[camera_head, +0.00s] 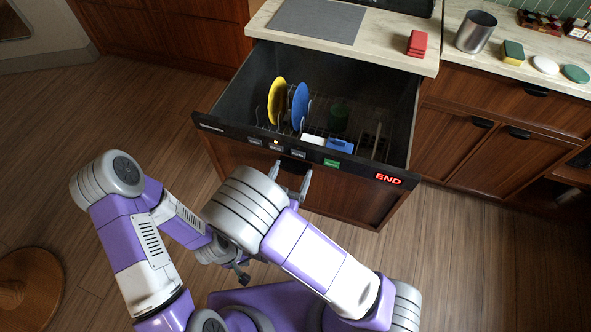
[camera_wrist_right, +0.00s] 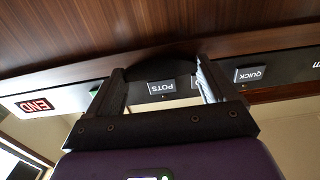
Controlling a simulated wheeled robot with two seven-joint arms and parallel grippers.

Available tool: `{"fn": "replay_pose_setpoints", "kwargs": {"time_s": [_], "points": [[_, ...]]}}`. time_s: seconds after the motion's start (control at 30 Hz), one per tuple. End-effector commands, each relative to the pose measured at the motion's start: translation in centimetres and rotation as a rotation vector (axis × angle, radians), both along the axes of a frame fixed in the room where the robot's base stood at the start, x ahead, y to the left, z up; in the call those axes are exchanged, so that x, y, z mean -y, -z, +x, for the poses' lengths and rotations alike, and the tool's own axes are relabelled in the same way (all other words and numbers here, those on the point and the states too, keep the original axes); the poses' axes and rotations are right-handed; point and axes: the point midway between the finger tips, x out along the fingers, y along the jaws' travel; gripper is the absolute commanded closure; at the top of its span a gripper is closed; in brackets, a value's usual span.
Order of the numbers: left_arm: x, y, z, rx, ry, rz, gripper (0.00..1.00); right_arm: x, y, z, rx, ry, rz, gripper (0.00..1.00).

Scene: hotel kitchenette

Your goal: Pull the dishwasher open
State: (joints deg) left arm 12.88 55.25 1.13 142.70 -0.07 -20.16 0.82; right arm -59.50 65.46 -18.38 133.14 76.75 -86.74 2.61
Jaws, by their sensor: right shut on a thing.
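The dishwasher is a drawer with a dark front panel (camera_head: 350,167), and it stands pulled out from under the counter. A yellow plate (camera_head: 277,100) and a blue plate (camera_head: 300,106) stand in its rack. My right gripper (camera_head: 291,178) is at the middle of the drawer front, below the panel's buttons. In the right wrist view its two fingers (camera_wrist_right: 163,84) are shut on the dark handle (camera_wrist_right: 160,64), beside the POTS button. My left gripper (camera_head: 240,271) hangs low near my base, away from the drawer, partly hidden; its jaws are unclear.
A round wooden stool or table (camera_head: 30,290) is at lower left. The wooden floor left of the drawer is clear.

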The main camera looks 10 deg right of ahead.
Motion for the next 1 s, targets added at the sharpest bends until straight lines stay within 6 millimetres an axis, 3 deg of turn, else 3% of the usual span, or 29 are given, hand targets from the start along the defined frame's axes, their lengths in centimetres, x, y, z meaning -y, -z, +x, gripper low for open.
{"fn": "replay_pose_setpoints", "kwargs": {"time_s": [0.27,0.3,0.37,0.73,1.0], "points": [[0.0,0.0,0.0,0.000,0.000,0.000,0.57,0.1,0.0,0.0,0.000,0.002,-0.001,0.70],[0.0,0.0,0.0,0.000,0.000,0.000,0.57,0.1,0.0,0.0,0.000,0.002,-0.001,0.12],[0.0,0.0,0.0,0.000,0.000,0.000,0.57,0.1,0.0,0.0,0.000,0.002,-0.001,0.03],[0.0,0.0,0.0,0.000,0.000,0.000,0.57,-0.3,0.0,-0.4,0.000,-0.002,0.000,0.02],[0.0,0.2,0.0,0.000,0.000,0.000,0.57,-2.3,0.0,-4.2,0.000,-0.004,-0.001,0.02]]}}
